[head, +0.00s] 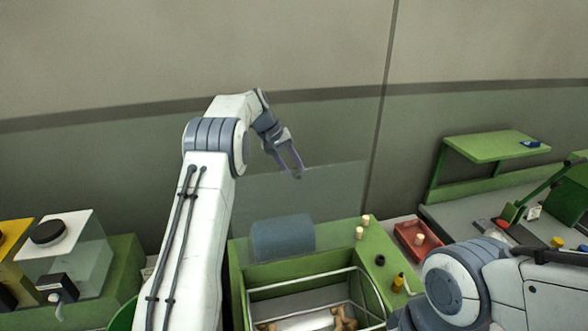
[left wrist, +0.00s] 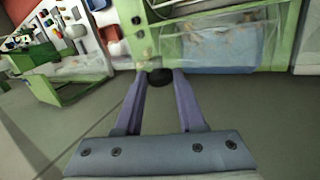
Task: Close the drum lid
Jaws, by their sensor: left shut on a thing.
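The drum lid (head: 335,195) is a clear panel standing raised at the back of the green drum housing (head: 376,235). My left gripper (head: 298,174) is at the lid's upper part in the head view. In the left wrist view the left gripper (left wrist: 159,76) is shut on a dark round knob (left wrist: 160,77), which appears to be the lid's knob. Below the lid, the drum opening (head: 310,283) shows a pale rail frame and tan pieces (head: 344,318) inside. My right gripper is out of view; only my right arm shows at lower right.
A blue block-like part (head: 283,237) sits behind the opening. Small corks (head: 361,231) stand on the housing's right edge. A red tray (head: 417,239) and a green shelf (head: 495,146) are to the right. The wall behind is bare.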

